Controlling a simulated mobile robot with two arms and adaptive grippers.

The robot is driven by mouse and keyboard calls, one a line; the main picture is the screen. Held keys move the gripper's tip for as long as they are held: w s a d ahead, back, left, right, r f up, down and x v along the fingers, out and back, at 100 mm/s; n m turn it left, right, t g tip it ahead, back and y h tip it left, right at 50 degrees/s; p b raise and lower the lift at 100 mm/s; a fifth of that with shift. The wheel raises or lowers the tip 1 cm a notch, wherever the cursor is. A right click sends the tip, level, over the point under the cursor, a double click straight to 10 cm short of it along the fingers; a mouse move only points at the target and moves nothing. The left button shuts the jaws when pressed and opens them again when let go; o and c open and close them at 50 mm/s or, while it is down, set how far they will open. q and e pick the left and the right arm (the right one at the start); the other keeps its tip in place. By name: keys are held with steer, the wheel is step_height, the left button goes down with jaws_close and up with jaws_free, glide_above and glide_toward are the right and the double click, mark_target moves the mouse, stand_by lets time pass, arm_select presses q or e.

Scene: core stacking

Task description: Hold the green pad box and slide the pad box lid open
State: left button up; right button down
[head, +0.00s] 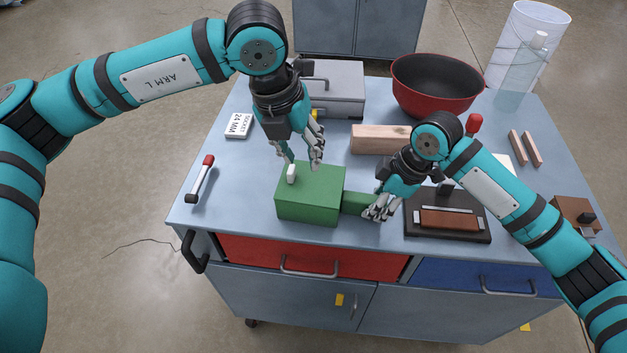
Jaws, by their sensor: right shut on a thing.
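The green pad box (309,202) sits near the front edge of the workbench. A small white knob (292,173) stands on the left part of its top. A narrower green part (355,202) juts out from the box's right side; I cannot tell whether it is a handle or a separate piece. My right gripper (376,210) is shut on this narrower part. My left gripper (301,164) points down just above the box top, close to the knob, with its fingers apart. Whether the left fingers touch the knob is unclear.
A red bowl (437,88) and a wooden block (378,140) stand behind. A dark tray with a brown block (449,220) is right of my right gripper. A red-handled tool (200,180) and a labelled white box (239,125) lie left. The bench front left of the box is clear.

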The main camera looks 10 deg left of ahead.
mark_target(289, 169)
arm_select(q)
steer(key=shift+t+y, duration=0.6)
steer(key=shift+y, duration=0.3)
steer(key=shift+w+a+f, duration=0.45)
steer(key=shift+w+f, duration=0.15)
steer(key=shift+f, duration=0.85)
steer(key=shift+w+a+f, duration=0.5)
steer(key=shift+w+f, duration=0.1)
steer(key=shift+f, duration=0.9)
steer(key=shift+w+a+f, duration=0.45)
steer(key=shift+w+f, duration=0.15)
steer(key=shift+f, duration=0.85)
jaws_close()
steer(key=shift+a, duration=0.15)
